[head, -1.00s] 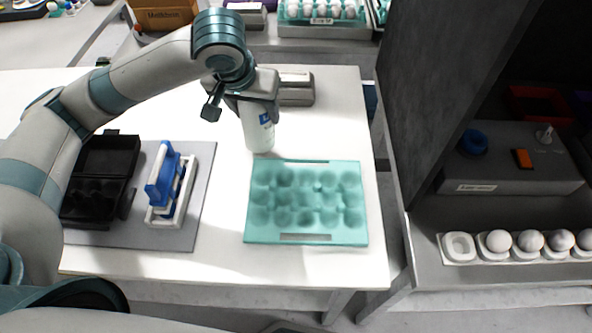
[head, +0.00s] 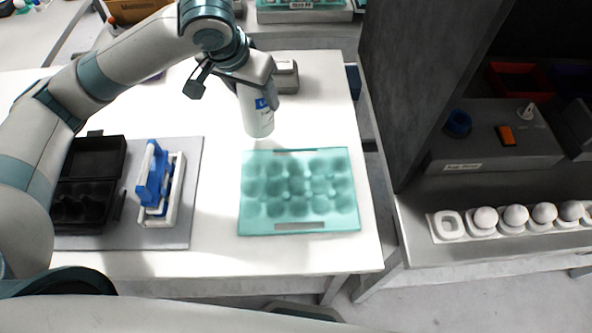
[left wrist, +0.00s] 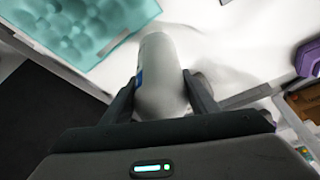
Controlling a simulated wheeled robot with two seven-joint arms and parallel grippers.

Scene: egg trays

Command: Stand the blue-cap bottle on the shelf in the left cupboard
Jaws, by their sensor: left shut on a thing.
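A white bottle (head: 256,112) with a blue mark on its side is held in my left gripper (head: 252,82). The bottle is nearly upright, just behind the teal egg tray, and seems a little above the table. Its top is hidden by the gripper, so I cannot see the cap. In the left wrist view, the bottle (left wrist: 160,78) sits between the two dark fingers of my left gripper (left wrist: 165,88). A dark grey cupboard (head: 415,90) stands open at the right of the head view, with a grey shelf (head: 425,215). My right gripper is not in view.
The teal egg tray (head: 292,226) lies empty on the white table (head: 215,255). A blue-and-white rack (head: 160,185) and a black egg box (head: 92,160) are on a grey mat.

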